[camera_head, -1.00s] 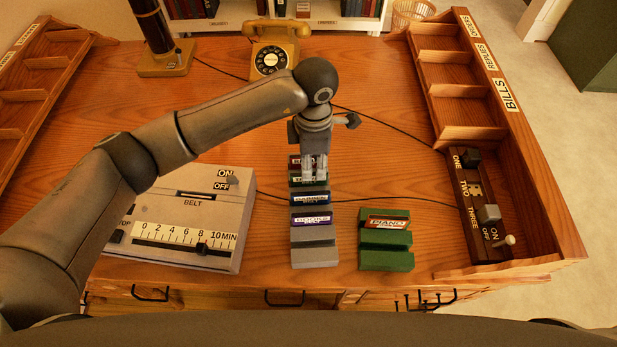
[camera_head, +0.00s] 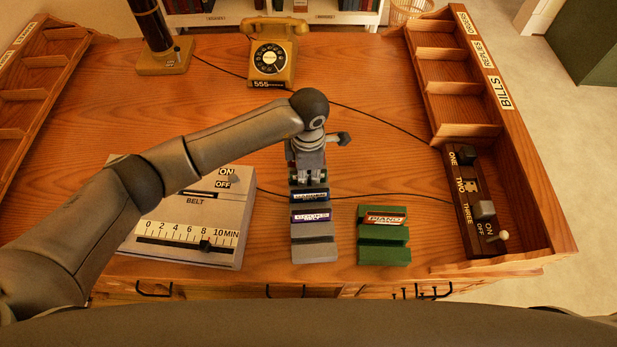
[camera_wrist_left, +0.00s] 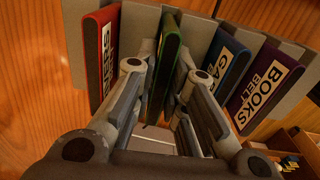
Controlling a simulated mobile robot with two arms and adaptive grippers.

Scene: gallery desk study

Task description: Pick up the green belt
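The green belt (camera_wrist_left: 170,48) is a thin upright cartridge in the grey slotted rack (camera_wrist_left: 148,20), between a red belt (camera_wrist_left: 104,50) and a blue belt (camera_wrist_left: 226,68). My left gripper (camera_wrist_left: 160,68) is lowered over it, one finger on each side, with a visible gap between the fingers. I cannot tell whether either finger touches it. In the head view my left gripper (camera_head: 308,182) is over the rear of the rack (camera_head: 314,250) and mostly hides the green and red belts. My right gripper is out of view.
A purple belt (camera_head: 311,216) sits nearer the rack's front. A green rack (camera_head: 384,255) with a PIANO cartridge (camera_head: 386,218) stands to its right. The belt machine (camera_head: 190,256) is left, a switch box (camera_head: 475,215) right, a telephone (camera_head: 270,62) behind. Cables cross the desk.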

